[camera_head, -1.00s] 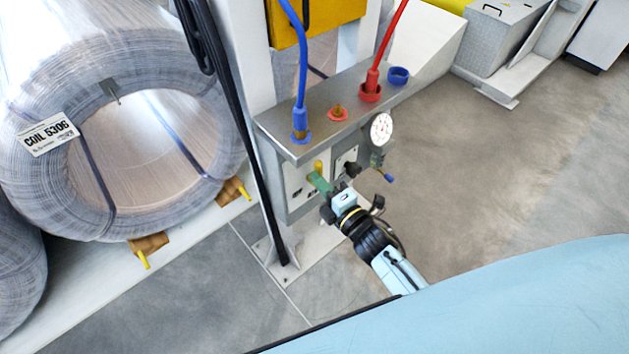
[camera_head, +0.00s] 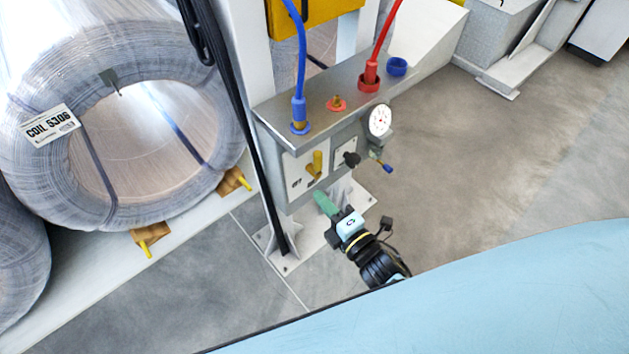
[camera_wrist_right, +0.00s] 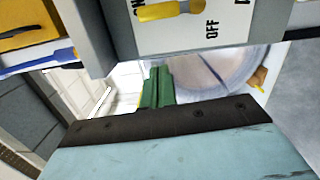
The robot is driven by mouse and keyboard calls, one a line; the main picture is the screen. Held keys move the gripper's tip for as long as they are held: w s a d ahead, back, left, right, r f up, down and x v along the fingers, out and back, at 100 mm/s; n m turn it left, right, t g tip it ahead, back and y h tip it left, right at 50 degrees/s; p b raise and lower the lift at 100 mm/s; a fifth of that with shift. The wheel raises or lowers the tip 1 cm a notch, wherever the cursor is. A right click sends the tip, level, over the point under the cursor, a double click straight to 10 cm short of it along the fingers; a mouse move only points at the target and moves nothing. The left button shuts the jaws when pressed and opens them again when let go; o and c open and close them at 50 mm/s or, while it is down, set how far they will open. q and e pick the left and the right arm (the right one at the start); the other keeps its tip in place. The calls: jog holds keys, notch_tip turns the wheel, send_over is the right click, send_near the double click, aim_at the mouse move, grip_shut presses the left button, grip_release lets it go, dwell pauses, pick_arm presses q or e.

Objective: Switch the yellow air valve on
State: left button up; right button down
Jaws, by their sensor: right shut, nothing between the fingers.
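The yellow air valve (camera_head: 315,165) sits on a white plate on the front of the grey panel box. In the right wrist view its yellow handle (camera_wrist_right: 165,10) shows at the top edge, partly cut off. The handle reaches toward the ON lettering, with the OFF lettering to its right. My right gripper (camera_head: 324,202) is below and in front of the valve, apart from it, with its green fingers shut and empty. The fingers also show in the right wrist view (camera_wrist_right: 157,85). My left gripper is not in view.
A black knob (camera_head: 350,159) and a round gauge (camera_head: 380,120) sit right of the valve. Blue (camera_head: 302,60) and red (camera_head: 385,45) hoses join the box top. A wrapped coil (camera_head: 50,160) stands at left. Open floor (camera_head: 480,170) lies to the right.

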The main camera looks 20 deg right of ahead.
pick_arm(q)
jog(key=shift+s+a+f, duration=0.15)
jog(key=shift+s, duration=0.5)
pick_arm(e)
jog(key=v, duration=0.4)
